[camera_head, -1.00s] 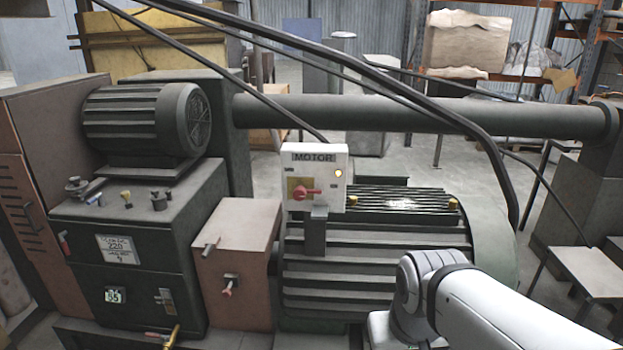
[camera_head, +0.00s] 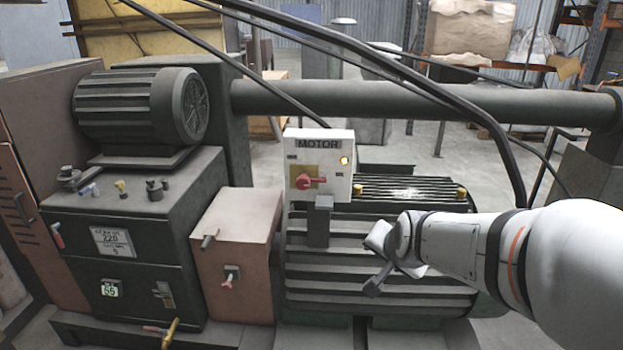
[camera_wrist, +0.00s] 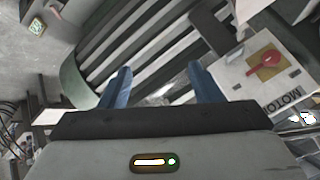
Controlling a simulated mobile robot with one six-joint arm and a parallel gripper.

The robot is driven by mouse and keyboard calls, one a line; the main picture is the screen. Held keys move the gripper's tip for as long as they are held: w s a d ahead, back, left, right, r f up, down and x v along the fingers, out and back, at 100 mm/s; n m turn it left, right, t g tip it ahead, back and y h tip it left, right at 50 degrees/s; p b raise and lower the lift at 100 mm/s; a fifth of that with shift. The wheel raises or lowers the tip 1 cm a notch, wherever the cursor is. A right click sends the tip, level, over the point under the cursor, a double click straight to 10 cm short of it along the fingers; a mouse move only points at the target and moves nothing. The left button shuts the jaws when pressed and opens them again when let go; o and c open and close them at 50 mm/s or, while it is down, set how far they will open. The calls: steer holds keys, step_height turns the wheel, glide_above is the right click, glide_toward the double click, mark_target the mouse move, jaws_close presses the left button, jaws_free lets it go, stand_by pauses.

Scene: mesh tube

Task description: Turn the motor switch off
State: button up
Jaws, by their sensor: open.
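The white motor switch box (camera_head: 319,143) stands on a dark post in front of the ribbed motor, labelled MOTOR.
The dark ribbed motor (camera_head: 400,245) lies behind and below the box. A dark control cabinet (camera_head: 120,250) and a brown box (camera_head: 235,255) stand to the left. Thick black cables (camera_head: 440,95) cross above, and a long pipe (camera_head: 400,103) runs behind.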

steer(key=w+a+f+m+t, duration=0.1)
steer(key=w+a+m+t, duration=0.15)
steer(key=w, duration=0.35)
steer(key=m+t+y+b, duration=0.45)
steer(key=m+t, duration=0.45)
steer(key=m, duration=0.4)
glide_toward(304, 186)
steer(key=w, duration=0.4)
steer(key=shift+a+r+y, duration=0.25)
steer(key=shift+a, duration=0.25)
steer(key=p+x, duration=0.1)
steer(key=x, duration=0.6)
steer(key=shift+w+r+p, duration=0.1)
steer(key=shift+p, duration=0.25)
steer(key=shift+c, duration=0.4)
